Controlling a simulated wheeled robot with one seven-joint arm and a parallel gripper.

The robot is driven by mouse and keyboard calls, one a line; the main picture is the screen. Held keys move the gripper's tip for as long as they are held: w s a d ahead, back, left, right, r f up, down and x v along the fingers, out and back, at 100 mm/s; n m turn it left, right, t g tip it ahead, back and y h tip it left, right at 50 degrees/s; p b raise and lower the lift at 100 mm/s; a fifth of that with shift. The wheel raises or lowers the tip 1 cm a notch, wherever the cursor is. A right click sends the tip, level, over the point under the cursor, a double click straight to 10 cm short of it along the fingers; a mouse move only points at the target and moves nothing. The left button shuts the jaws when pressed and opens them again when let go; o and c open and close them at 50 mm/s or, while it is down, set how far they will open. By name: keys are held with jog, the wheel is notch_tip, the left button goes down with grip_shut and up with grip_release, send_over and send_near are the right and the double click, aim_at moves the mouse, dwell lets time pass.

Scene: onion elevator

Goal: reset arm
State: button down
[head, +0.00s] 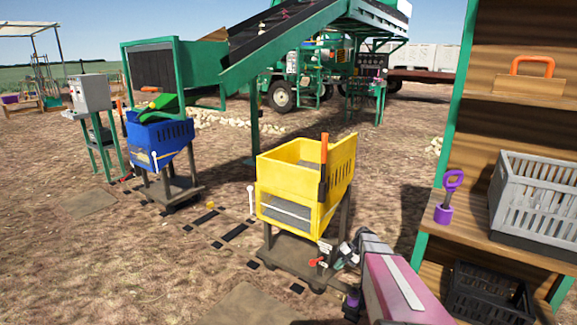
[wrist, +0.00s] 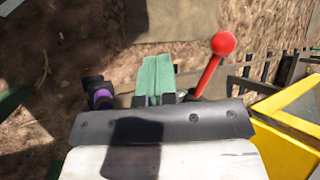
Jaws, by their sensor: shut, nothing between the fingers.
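My gripper (head: 338,256) is low at the right front corner of the yellow bin (head: 293,214), which stands on a wheeled cart (head: 292,258). In the wrist view my gripper (wrist: 168,98) is shut and empty. A red ball-ended lever (wrist: 212,65) rises just right of the fingers; I cannot tell whether they touch. Small red parts (head: 317,262) also show beside my gripper in the head view. The yellow bin's edge (wrist: 285,125) is at the right of the wrist view.
A wooden shelf (head: 515,255) at right holds a grey crate (head: 540,195), a purple scoop (head: 446,200) and a black crate (head: 487,295). A blue bin (head: 160,138) on a cart stands left, beside a control box (head: 90,92). A green conveyor (head: 290,45) rises behind. Open ground lies front left.

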jog(key=s+a+r+n+t+h, duration=0.1)
jog(key=s+a+r+n+h, duration=0.1)
jog(key=s+r, duration=0.4)
jog(key=s+a+r+n+t+h, duration=0.1)
jog(key=s+a+r+h, duration=0.2)
jog(key=s+r+h, duration=0.3)
jog(key=s+r, duration=0.1)
jog(key=s, duration=0.4)
jog(key=shift+s+a+n, duration=0.2)
jog(key=shift+a+n, duration=0.2)
